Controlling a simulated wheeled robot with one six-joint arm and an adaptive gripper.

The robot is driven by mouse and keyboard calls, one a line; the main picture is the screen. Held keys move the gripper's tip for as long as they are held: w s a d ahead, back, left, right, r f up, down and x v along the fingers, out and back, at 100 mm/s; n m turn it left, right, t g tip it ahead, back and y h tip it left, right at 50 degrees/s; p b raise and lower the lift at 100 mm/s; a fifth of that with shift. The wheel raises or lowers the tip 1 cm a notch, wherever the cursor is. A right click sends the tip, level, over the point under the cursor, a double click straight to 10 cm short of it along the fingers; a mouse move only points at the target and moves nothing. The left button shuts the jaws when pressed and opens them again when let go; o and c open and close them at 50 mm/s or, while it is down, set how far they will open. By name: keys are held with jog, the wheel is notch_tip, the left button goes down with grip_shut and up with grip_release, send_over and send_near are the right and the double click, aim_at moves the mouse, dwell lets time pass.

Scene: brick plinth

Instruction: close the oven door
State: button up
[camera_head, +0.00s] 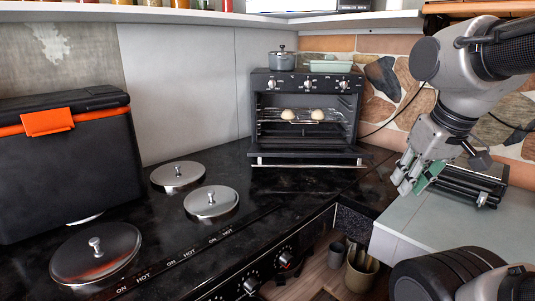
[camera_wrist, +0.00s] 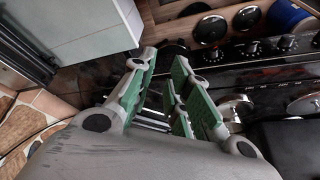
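The small black oven (camera_head: 257,108) stands in the back corner of the counter. Its door (camera_head: 308,161) is folded down, lying about level in front of the open cavity. Two pale round items (camera_head: 302,115) sit on the wire rack inside. My gripper (camera_head: 409,182) hangs to the right of the door, apart from it, pointing down and left. In the wrist view my gripper (camera_wrist: 163,72) shows its green-padded fingers spread with an empty gap between them. I cannot clearly make out the oven door in the wrist view.
A pot (camera_head: 281,61) and a green dish (camera_head: 330,66) stand on the oven. A black appliance (camera_head: 472,184) sits right, behind my gripper. Lidded hobs (camera_head: 211,203) and a black box with an orange latch (camera_head: 60,165) are left. A shelf (camera_head: 200,15) runs above.

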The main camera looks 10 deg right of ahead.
jog(key=w+a+f+m+g+y, duration=0.2)
jog(key=w+a+f+g+y, duration=0.1)
jog(key=w+a+f+y, duration=0.35)
jog(key=m+t+y, duration=0.5)
jog(key=y, duration=0.1)
send_near(312, 167)
jog(key=s+a+r, duration=0.3)
jog(key=s+a, duration=0.7)
jog(key=a, duration=0.1)
jog(key=w+d+f+m+t, duration=0.1)
jog(key=w+d+f+t, duration=0.1)
jog(key=w, duration=0.1)
jog(key=w+d+f+m+t, duration=0.1)
jog(key=w+d+t, duration=0.1)
jog(key=w+d, duration=0.1)
jog(key=w+d+f+m+t+h, duration=0.1)
jog(key=w+d+f+m, duration=0.1)
jog(key=w, duration=0.1)
jog(key=shift+d+f+t, duration=0.25)
jog(key=shift+f+t, duration=0.1)
jog(key=shift+t, duration=0.05)
jog(key=x, duration=0.7)
jog(key=shift+w+a, duration=0.2)
grip_shut()
